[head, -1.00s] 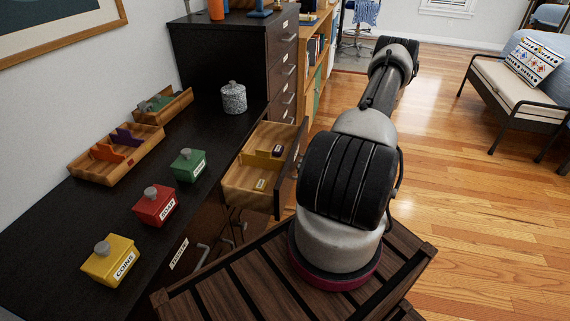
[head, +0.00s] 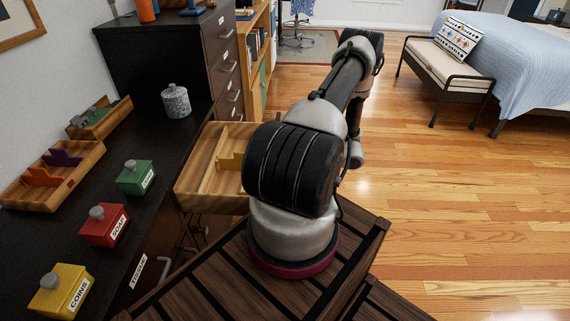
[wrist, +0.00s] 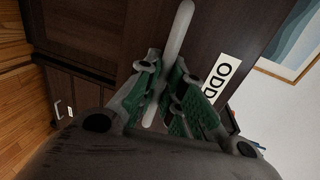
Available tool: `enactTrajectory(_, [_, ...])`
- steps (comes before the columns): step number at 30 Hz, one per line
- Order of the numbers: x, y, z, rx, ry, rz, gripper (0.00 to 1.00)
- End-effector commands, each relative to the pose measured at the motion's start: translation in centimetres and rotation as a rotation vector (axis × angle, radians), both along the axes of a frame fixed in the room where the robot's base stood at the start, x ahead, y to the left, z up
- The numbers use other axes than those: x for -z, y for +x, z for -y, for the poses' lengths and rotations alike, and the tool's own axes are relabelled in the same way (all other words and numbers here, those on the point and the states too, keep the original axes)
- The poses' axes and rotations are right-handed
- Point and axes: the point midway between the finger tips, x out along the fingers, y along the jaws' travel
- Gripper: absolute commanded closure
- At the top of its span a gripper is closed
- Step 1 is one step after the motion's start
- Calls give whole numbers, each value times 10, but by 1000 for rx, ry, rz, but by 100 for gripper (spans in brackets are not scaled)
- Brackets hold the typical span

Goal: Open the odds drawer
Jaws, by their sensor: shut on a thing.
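In the wrist view my gripper (wrist: 163,95), with green finger pads, is shut on a pale bar handle (wrist: 178,35). The handle is on a dark wood drawer front (wrist: 225,30). A white label (wrist: 220,78) reading "ODD", its end hidden by my finger, is beside the handle. My gripper is hidden in that view.
The dark desk (head: 95,258) holds yellow, red and green lidded boxes, a speckled jar (head: 176,100) and wooden trays. A dark filing cabinet (head: 150,60) stands behind. A bench (head: 440,75) and bed (head: 510,70) are at right; the floor (head: 450,200) between is clear.

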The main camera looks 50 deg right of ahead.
Motion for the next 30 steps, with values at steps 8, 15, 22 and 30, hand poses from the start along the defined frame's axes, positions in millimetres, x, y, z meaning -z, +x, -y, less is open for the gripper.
enactTrajectory(8, [1,0,0,0,-1,-1,68])
enactTrajectory(15, [0,0,0,1,-1,-1,68])
enactTrajectory(22, [-5,-21,18,4,-2,0,68])
enactTrajectory(30, [-17,-68,54,4,-2,0,68])
